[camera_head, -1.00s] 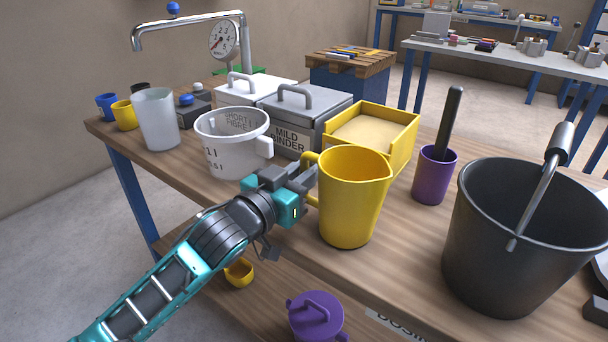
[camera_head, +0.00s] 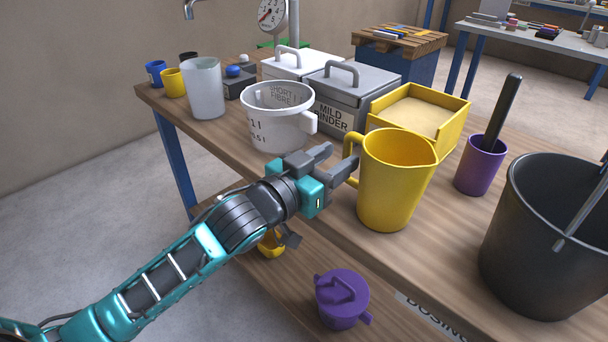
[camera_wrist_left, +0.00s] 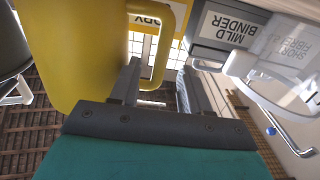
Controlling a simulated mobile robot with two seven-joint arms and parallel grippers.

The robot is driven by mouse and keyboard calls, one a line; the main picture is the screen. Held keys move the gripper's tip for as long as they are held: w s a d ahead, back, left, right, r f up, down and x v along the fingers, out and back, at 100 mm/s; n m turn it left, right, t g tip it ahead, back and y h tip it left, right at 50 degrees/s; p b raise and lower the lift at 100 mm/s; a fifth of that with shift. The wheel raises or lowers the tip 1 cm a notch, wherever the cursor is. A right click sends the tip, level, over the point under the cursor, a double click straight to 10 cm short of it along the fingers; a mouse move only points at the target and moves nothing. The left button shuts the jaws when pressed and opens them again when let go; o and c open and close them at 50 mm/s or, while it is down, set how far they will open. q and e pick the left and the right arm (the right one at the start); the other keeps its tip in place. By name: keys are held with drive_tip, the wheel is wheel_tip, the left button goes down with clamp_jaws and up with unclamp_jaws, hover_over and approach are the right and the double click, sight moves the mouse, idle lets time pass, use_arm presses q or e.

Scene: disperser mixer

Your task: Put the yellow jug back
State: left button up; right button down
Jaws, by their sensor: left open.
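The yellow jug (camera_head: 398,185) stands upright on the wooden workbench (camera_head: 300,230), near its front edge. Its handle (camera_head: 350,148) faces left, towards my left gripper. My left gripper (camera_head: 338,162) is open and empty beside the handle, with its fingers pointing at it. In the left wrist view, the jug (camera_wrist_left: 85,45) fills the upper left. Its handle (camera_wrist_left: 161,62) shows ahead of the spread fingers (camera_wrist_left: 158,88), its outer bar appearing between them. I cannot tell whether a finger touches the handle. My right gripper is not in view.
A white measuring pitcher (camera_head: 278,138) stands behind and left of my gripper. Behind the jug are the mild binder bin (camera_head: 345,97) and a yellow tray (camera_head: 455,112). A purple cup (camera_head: 480,170) and a dark bucket (camera_head: 545,260) stand right. A purple lidded pot (camera_head: 342,300) sits lower.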

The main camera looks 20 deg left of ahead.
use_arm(q)
drive_tip(key=v, duration=0.8)
drive_tip(key=f, duration=0.3)
drive_tip(key=s+f+g+y, duration=0.1)
drive_tip(key=f, duration=0.2)
drive_tip(key=s+f+n+g+y, duration=0.1)
drive_tip(key=f, duration=0.3)
drive_tip(key=shift+f+p, duration=0.1)
drive_tip(key=shift+p, duration=0.2)
drive_tip(key=s+d+f+g, duration=0.1)
drive_tip(key=s+f+g, duration=0.1)
drive_tip(key=f, duration=0.5)
drive_tip(key=s+d+f+g+y, duration=0.1)
drive_tip(key=s+d+f+g, duration=0.1)
drive_tip(key=s+f, duration=0.3)
drive_tip(key=shift+d+f, duration=0.3)
drive_tip(key=shift+f, duration=0.55)
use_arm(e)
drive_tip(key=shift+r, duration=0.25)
use_arm(q)
drive_tip(key=shift+s, duration=0.1)
